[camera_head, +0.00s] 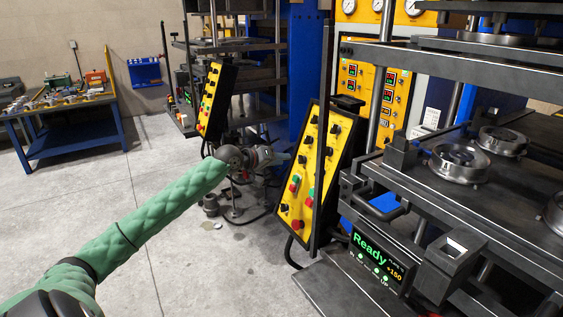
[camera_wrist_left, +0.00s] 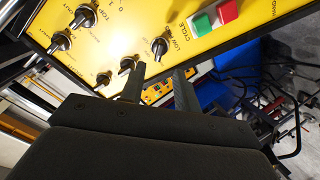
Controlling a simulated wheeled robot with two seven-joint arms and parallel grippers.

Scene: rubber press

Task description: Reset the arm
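My left arm, in a green quilted sleeve, reaches in from the lower left of the head view. Its gripper (camera_head: 280,159) is in front of the tilted yellow control panel (camera_head: 318,165), on that panel's left side. In the left wrist view the two dark fingers (camera_wrist_left: 158,88) stand apart with nothing between them, so the gripper is open and empty. The yellow panel (camera_wrist_left: 150,30) with black knobs and red and green buttons is close beyond the fingertips. I cannot tell from these views whether they touch it. My right gripper is not in view.
The press (camera_head: 480,215) with round metal moulds (camera_head: 459,162) and a green "Ready" display (camera_head: 378,262) fills the right side. Another yellow panel (camera_head: 213,101) stands behind my arm. A blue workbench (camera_head: 75,135) is at the far left.

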